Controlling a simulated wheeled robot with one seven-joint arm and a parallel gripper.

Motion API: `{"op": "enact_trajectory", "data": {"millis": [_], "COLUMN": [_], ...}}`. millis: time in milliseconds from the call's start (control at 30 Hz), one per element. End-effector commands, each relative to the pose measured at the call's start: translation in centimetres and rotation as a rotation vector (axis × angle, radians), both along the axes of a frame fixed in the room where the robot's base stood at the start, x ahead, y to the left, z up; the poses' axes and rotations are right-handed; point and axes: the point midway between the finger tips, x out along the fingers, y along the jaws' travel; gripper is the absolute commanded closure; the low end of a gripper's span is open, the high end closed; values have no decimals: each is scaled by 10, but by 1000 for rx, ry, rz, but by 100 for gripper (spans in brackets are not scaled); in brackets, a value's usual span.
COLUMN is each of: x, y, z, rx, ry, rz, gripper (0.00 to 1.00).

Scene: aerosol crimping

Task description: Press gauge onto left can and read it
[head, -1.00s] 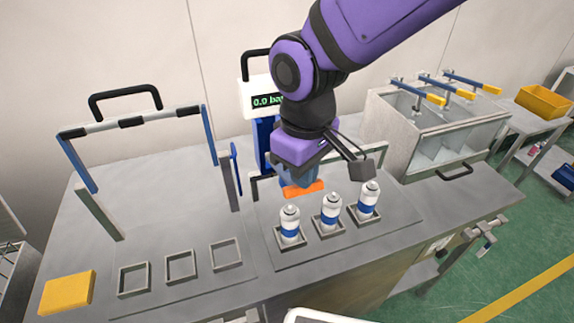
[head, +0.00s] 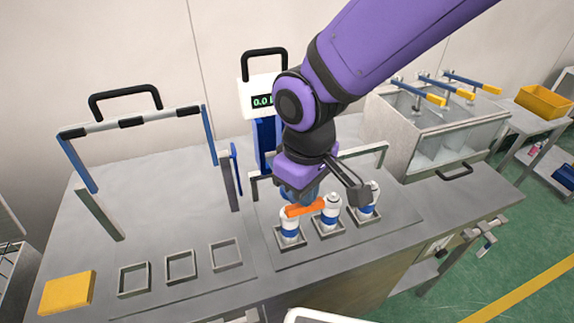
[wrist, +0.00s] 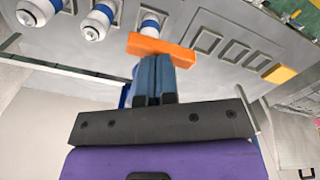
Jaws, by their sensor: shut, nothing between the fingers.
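Three white cans with blue bands stand upright in square holders. The left can (head: 289,236) has its top just beside the orange bar; it also shows in the wrist view (wrist: 150,27), its lower part hidden by that bar. The middle can (head: 329,217) and right can (head: 367,203) are partly covered by my gripper. My gripper (head: 305,210) is shut, with an orange bar across its blue finger ends, low by the left and middle cans; contact is unclear. The gauge (head: 257,86) stands behind, black-handled, its display starting "0.0", the rest hidden by my arm.
Three empty square holders (head: 181,267) and a yellow block (head: 67,293) lie at the left. A blue-sided frame (head: 83,168) stands behind them. A clear-walled box with yellow-tipped levers (head: 440,130) stands at the right.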

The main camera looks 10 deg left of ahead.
Motion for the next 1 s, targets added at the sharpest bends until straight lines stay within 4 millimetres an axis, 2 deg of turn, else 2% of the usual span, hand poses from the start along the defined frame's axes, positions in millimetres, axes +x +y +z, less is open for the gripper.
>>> {"op": "enact_trajectory", "data": {"millis": [1000], "x": [-9], "y": [-5], "z": [-43], "rx": [-2], "ry": [1], "rz": [1], "gripper": [100]}}
